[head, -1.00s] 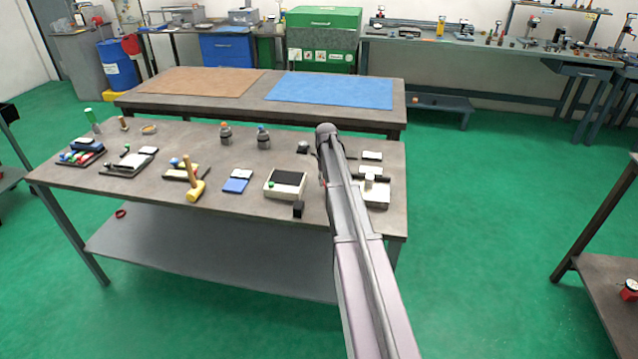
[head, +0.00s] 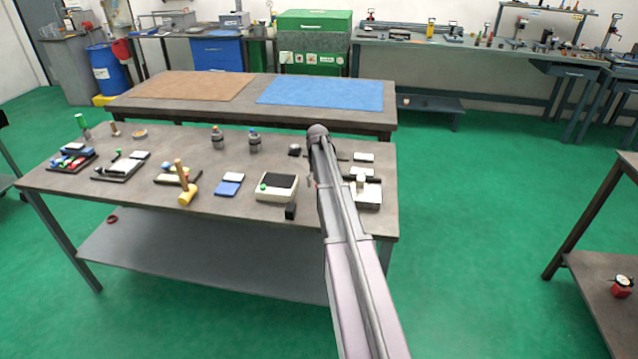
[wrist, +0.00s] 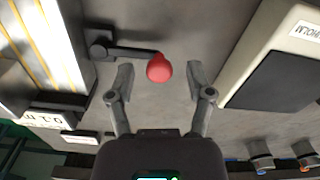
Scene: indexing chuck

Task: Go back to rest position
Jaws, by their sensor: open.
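My gripper (wrist: 158,86) is open in the wrist view, with a finger on either side and nothing clamped. A red ball knob (wrist: 159,68) on a dark lever (wrist: 130,51) shows just beyond and between the fingertips; I cannot tell if they touch it. The lever joins a light-coloured device (wrist: 38,60) with yellow stripes at the left. In the head view my arm reaches over the workbench (head: 225,222), and my gripper is hidden behind it. A grey and white device (head: 368,194) stands just right of my arm there.
A cream box with a dark top (head: 277,188) stands just left of my arm, with a black block (head: 291,211) by it. A second table with a blue mat (head: 320,93) stands behind.

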